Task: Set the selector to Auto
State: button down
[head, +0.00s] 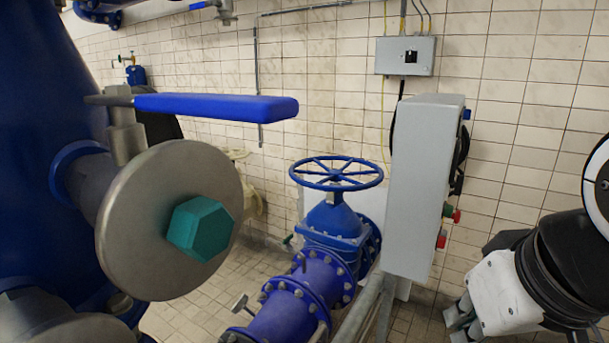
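A grey control box (422,185) stands right of centre, seen mostly from its blank side. Its front faces right and shows only edge-on. Along that front stick out a small blue part (466,114) near the top, a green-and-red part (452,213) lower down and a red part (441,239) below it. I cannot tell which is the selector, and no markings or Auto position are readable. My gripper (458,312) is at the lower right, right of and below the box, apart from it. Its fingers are small and partly hidden, so their opening is unclear.
A blue handwheel valve (337,172) on a blue pipe (290,312) stands left of the box. A large flange with a blue lever (215,106) fills the left foreground. A small grey wall box (405,56) hangs behind. Open space lies between control box and my arm.

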aim_at(458, 185)
jog(key=i+l+z, duration=0.25)
jog(key=i, duration=0.15)
jog(key=i+l+z, duration=0.25)
jog(key=i+l, duration=0.2)
jog(key=i, duration=0.15)
jog(key=i+l+u, duration=0.1)
jog(key=i, duration=0.25)
jog(key=i+l+u, duration=0.15)
jog(key=l+u, duration=0.6)
jog(key=i+l, duration=0.05)
